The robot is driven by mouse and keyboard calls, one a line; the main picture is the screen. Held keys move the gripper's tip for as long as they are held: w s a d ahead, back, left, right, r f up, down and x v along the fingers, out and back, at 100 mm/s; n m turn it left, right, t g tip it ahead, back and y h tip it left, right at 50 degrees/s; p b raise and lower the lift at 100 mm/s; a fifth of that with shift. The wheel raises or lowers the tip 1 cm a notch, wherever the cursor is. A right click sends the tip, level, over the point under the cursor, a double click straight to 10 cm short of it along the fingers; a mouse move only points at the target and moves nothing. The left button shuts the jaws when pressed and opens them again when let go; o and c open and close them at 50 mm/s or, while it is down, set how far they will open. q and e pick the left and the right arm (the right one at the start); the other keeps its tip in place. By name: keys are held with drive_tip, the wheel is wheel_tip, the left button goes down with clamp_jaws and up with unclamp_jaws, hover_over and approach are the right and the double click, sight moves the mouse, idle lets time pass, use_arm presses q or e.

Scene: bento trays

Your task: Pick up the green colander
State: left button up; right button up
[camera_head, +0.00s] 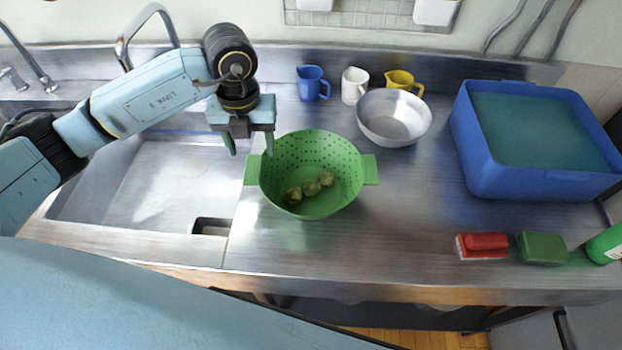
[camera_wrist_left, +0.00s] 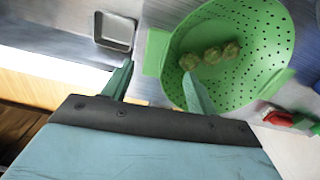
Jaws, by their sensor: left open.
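The green colander (camera_head: 345,152) stands upright on the steel counter, just right of the sink, with several round greenish vegetables (camera_head: 311,187) inside. It has a flat handle on its left (camera_head: 252,170) and one on its right (camera_head: 370,169). My left gripper (camera_head: 251,148) is open and empty, above the colander's left side. In the left wrist view, the colander (camera_wrist_left: 262,82) fills the upper right. One fingertip overlaps its bowl and the other is outside it, over the counter. I cannot tell whether either finger touches it. My right gripper is not in view.
A metal bowl (camera_head: 394,127) stands close behind the colander at right, with blue (camera_head: 312,84), white (camera_head: 354,86) and yellow (camera_head: 401,81) cups behind. A blue tub (camera_head: 480,172) is further right. Red (camera_head: 482,246) and green (camera_head: 541,248) sponges lie front right.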

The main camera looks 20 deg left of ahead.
sight(253, 168)
use_arm(q)
drive_tip(key=f, duration=0.5)
drive_tip(key=shift+s+a+f, duration=0.1)
drive_tip(key=shift+s+a, duration=0.1)
drive_tip(key=shift+a, duration=0.1)
clamp_jaws()
